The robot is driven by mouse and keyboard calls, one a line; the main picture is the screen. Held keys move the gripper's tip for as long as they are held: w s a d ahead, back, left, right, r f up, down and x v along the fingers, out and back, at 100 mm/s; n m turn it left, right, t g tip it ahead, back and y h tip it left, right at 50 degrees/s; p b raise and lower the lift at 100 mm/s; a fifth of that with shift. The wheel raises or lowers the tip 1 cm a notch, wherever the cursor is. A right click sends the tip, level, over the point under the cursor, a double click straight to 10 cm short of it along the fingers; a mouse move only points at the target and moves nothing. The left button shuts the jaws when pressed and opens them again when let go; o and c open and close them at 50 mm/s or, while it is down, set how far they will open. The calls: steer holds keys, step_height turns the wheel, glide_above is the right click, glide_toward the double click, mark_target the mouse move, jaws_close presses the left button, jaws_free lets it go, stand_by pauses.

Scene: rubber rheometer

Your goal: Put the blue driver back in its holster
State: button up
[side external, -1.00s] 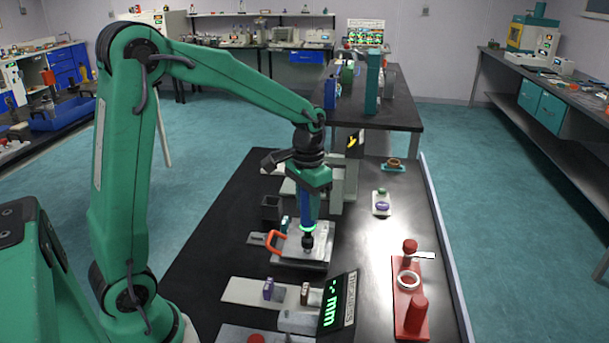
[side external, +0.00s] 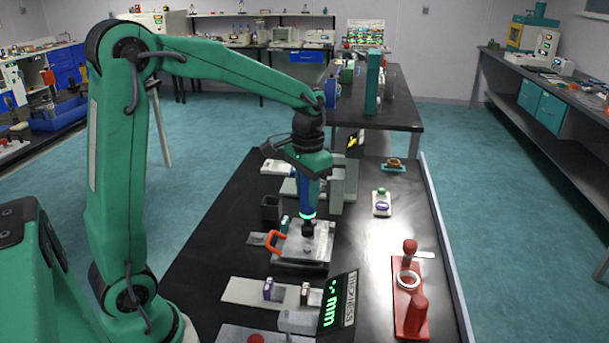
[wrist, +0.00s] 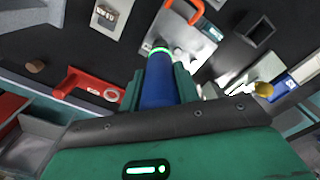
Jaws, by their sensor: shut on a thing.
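The blue driver (side external: 307,196), with a glowing green ring near its lower end, is upright in my gripper (side external: 308,182). My gripper is shut on it; in the wrist view the fingers clasp both sides of the driver's blue body (wrist: 158,85). Its dark tip is a little above a grey metal plate (side external: 318,248) with an orange handle (side external: 274,242). A dark open-topped square box (side external: 271,208), which may be the holster, stands left of and behind the plate and looks empty. It also shows in the wrist view (wrist: 262,33) at upper right.
A red stand (side external: 411,310) with a white ring is at the right. A thickness display (side external: 338,303) and a pale plate (side external: 250,291) with small blocks are in front. A small pale tray (side external: 381,208) lies right of the plate. Bare black tabletop surrounds the box on the left.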

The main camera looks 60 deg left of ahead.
steer(key=w+a+r, duration=0.3)
steer(key=a, duration=0.7)
steer(key=a+f, duration=1.1)
steer(key=a, duration=0.1)
steer(key=shift+f, duration=0.15)
stand_by(0.5)
steer(key=shift+f, duration=0.1)
steer(key=o, duration=1.1)
steer(key=shift+s+f, duration=0.1)
step_height(320, 180, up, 12)
steer(key=shift+r, duration=0.15)
